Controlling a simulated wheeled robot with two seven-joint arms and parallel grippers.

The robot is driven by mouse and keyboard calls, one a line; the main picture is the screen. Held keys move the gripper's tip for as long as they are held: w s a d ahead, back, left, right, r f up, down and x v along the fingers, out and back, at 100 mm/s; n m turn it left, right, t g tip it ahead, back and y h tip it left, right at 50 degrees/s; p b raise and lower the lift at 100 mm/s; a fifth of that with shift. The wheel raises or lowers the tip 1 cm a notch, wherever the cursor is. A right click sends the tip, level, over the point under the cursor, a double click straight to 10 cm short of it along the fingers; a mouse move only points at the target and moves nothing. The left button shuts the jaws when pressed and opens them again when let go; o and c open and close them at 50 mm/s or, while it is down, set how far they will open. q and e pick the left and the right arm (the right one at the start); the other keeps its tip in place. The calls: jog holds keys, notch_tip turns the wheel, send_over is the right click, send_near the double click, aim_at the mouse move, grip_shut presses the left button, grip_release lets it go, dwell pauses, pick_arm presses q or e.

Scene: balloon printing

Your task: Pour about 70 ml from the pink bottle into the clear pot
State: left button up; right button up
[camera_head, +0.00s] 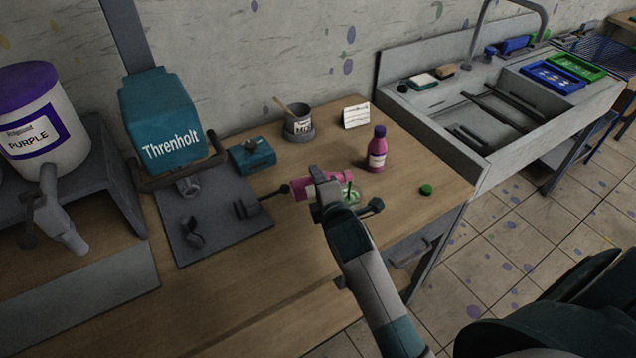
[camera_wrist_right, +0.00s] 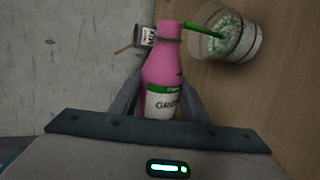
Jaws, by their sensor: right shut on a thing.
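My right gripper (camera_head: 326,187) is shut on a pink bottle (camera_head: 303,188) lying on its side in the air. In the right wrist view the pink bottle (camera_wrist_right: 165,62) shows a white and green label, partly hidden, between the fingers. A thin green strand runs from its mouth to the clear pot (camera_wrist_right: 247,45), which has green and white on its inside. In the head view the clear pot (camera_head: 354,196) is partly hidden behind my gripper. A second pink bottle (camera_head: 377,152) with a purple cap stands upright behind it. My left gripper is not in view.
A green cap (camera_head: 426,189) lies on the wooden table (camera_head: 300,252). A grey cup with a stick (camera_head: 298,124), a white card (camera_head: 356,116) and a teal box (camera_head: 252,156) stand at the back. The Threnholt machine (camera_head: 165,130) is left; a sink (camera_head: 470,130) is right.

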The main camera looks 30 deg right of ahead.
dwell(0.6)
jog(key=shift+r+n+p, duration=0.4)
jog(key=shift+p, duration=0.25)
jog(key=shift+r+n+h, duration=0.2)
jog(key=shift+n+h, duration=0.3)
jog(key=shift+d+r+n+h+p, duration=0.1)
jog(key=shift+r+n+h+p, duration=0.2)
jog(key=shift+r+n+p, duration=0.25)
jog(key=shift+d+r+n+h, duration=0.15)
jog(key=shift+n+h, duration=0.15)
jog(key=shift+n, duration=0.25)
jog(key=shift+d, duration=0.1)
